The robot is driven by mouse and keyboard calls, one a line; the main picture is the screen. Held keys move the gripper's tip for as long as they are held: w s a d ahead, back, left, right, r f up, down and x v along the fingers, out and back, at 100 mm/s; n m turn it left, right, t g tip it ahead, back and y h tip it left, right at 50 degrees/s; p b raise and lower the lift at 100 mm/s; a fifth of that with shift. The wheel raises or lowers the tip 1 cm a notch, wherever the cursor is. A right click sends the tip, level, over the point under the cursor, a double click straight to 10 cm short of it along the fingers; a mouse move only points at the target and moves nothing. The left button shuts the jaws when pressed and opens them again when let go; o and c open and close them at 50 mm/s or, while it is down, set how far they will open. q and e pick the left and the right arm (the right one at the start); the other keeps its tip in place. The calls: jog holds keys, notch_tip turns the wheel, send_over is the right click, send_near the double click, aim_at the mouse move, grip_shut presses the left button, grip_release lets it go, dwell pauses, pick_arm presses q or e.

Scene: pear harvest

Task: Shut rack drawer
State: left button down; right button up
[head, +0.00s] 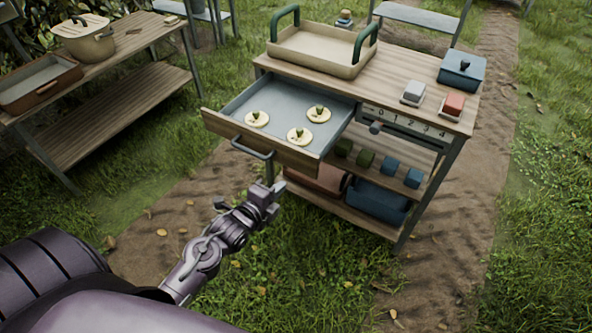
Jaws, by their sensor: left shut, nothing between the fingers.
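The rack drawer (310,146) is pulled out from the left side of the wooden rack (398,76). It has a wooden front, a grey-blue inside and a dark bar handle (252,148). Three pale round pieces with green tops (300,135) lie in it. My left gripper (271,190) is shut and empty, just below and in front of the handle. It looks apart from the drawer front, though the exact gap is hard to judge. My right gripper is not in view.
On the rack top stand a cream tray with green handles (316,49), a blue lidded box (461,70) and small white and red blocks. Lower shelves hold small blocks and bins (377,200). A wooden bench (115,112) stands left. Grass and path lie between.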

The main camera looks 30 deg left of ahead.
aim_at(302, 165)
pick_arm(q)
jog(key=x, duration=0.5)
jog(key=r+x, duration=0.1)
jog(key=x, duration=0.2)
jog(key=shift+w+f+p, duration=0.15)
jog(key=shift+w+p, duration=0.2)
jog(key=shift+w, duration=0.15)
jog(key=shift+w+f, duration=0.1)
jog(key=shift+w, duration=0.2)
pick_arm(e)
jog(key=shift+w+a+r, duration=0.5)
pick_arm(q)
jog(key=shift+w, duration=0.1)
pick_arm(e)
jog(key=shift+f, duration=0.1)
